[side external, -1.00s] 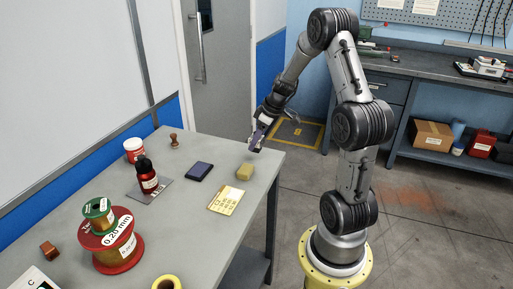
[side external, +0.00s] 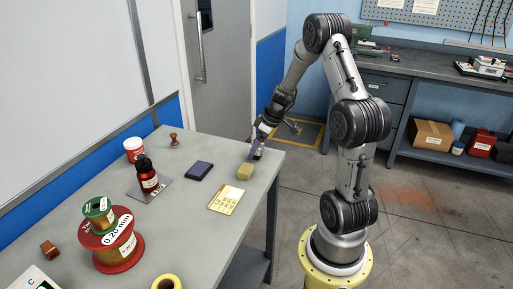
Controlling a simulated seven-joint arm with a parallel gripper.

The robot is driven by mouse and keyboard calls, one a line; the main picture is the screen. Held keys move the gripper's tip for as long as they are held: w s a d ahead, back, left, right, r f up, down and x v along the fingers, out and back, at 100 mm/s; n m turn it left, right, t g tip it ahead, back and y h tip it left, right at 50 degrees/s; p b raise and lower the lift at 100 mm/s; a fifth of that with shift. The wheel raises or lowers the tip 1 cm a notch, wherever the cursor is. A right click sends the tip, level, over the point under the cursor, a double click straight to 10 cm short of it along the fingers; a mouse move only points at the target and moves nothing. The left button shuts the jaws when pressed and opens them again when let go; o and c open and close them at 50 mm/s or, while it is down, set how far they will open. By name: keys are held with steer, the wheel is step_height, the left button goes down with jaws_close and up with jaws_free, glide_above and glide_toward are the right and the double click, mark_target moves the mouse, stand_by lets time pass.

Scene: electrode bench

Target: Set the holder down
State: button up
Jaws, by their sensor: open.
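A small purple piece (side external: 254,149), which I take to be the holder, is at the far right corner of the grey table (side external: 190,225), just behind a yellow block (side external: 245,171). It looks tilted. Its lower end is close to the tabletop; I cannot tell whether it touches. My gripper (side external: 261,141) is open right at the piece, reaching down from above and behind. The fingertips are small and partly hidden by the piece.
A stamp (side external: 174,140), a white-and-red jar (side external: 134,149), a dark bottle (side external: 147,175) and wire spools (side external: 110,245) stand to the left. The middle front of the table is clear.

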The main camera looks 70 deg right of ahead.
steer(key=v, duration=1.2)
steer(key=a+r, duration=0.3)
steer(key=a, duration=0.5)
steer(key=a+r, duration=0.4)
steer(key=a, duration=0.5)
steer(key=s+a+t, duration=0.1)
steer(key=s+a, duration=0.9)
steer(key=a, duration=0.2)
steer(key=shift+s+a+r, duration=0.25)
steer(key=shift+s+r, duration=0.05)
